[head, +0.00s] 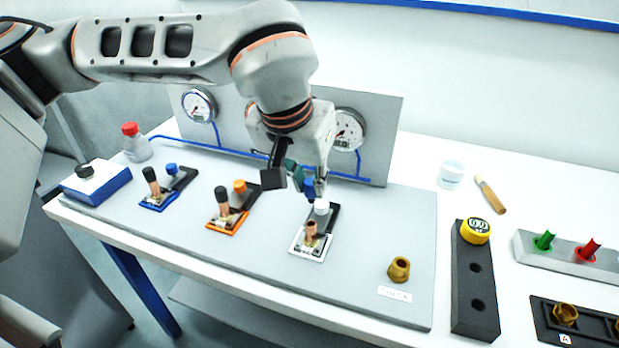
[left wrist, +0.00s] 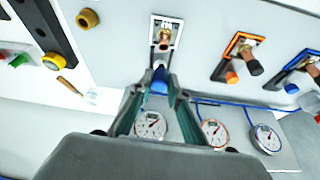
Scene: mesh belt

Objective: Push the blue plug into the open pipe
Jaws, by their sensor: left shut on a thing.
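My left gripper (head: 306,181) is shut on the blue plug (head: 309,190) and holds it behind and above the white-framed station. In the left wrist view, the blue plug (left wrist: 158,82) sits between the two fingers. The open copper pipe (head: 311,230) stands upright in the white frame (head: 310,250), with a white knob (head: 321,206) on the dark block behind it. The pipe also shows in the left wrist view (left wrist: 163,42), beyond the plug. The plug appears apart from the pipe. My right gripper is not in view.
Orange (head: 228,223) and blue (head: 158,199) stations with black-topped pipes stand to the left. Gauges (head: 348,130) on an upright panel are close behind my gripper. A brass fitting (head: 399,269) is at the front right. The grey board's (head: 375,230) right part is mostly clear.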

